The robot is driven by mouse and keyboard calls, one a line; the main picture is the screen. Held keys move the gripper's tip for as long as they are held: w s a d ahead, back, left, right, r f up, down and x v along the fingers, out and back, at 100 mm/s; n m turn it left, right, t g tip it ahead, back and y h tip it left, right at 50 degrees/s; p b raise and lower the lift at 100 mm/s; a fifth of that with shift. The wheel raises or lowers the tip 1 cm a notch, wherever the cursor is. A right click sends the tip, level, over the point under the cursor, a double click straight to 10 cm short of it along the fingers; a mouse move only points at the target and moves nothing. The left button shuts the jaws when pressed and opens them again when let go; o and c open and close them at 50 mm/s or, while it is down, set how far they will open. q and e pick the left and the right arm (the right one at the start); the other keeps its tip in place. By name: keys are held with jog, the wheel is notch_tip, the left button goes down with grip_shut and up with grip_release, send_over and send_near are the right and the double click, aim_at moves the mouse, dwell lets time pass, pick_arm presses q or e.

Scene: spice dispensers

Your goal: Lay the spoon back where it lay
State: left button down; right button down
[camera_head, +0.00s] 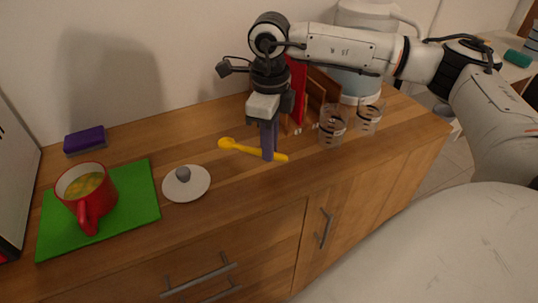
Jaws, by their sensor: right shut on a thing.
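The yellow spoon (243,149) is at the middle of the wooden counter, its bowl end to the left and its handle running right. My right gripper (268,152) points down from above and is shut on the spoon's handle. The fingers hide a short stretch of the handle. I cannot tell whether the spoon touches the counter or is held just above it. My left gripper is not in view.
A red mug (87,195) stands on a green board (140,205) at the left. A white lid (198,186) lies left of the spoon. Two glasses (331,131) and a red item (297,92) stand to the right. A purple sponge (85,139) lies at the back left.

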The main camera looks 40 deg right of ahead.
jog(key=shift+f, duration=1.65)
jog(key=shift+f, duration=0.25)
jog(key=c, duration=1.7)
grip_release()
jog(key=shift+r, duration=0.1)
jog(key=shift+c, duration=0.2)
notch_tip(320, 180, up, 12)
jog(key=shift+r, duration=0.2)
jog(key=shift+a, duration=0.1)
